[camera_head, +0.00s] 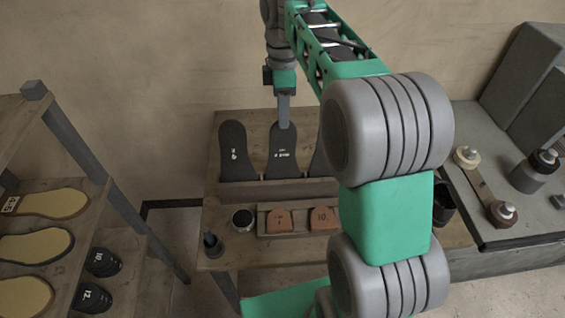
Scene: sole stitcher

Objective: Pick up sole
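Dark soles stand in a row in a wooden rack (295,190) on the wooden table. The left sole (234,150) bears a white marking. The middle sole (283,155) also bears small white print. A third sole (319,155) is mostly hidden behind my arm. My gripper (284,126) points down at the top edge of the middle sole and overlaps it in this view. Its fingers show as one narrow grey shape, so I cannot tell whether they are open or shut, or touch the sole. The middle sole's lower end appears to be in the rack.
In front of the rack are a round tin (243,219), a dark pot (212,244) and two brown blocks (280,221) (323,219). A shelf (115,245) with several soles is at left. A grey bench (490,170) with bottles is at right.

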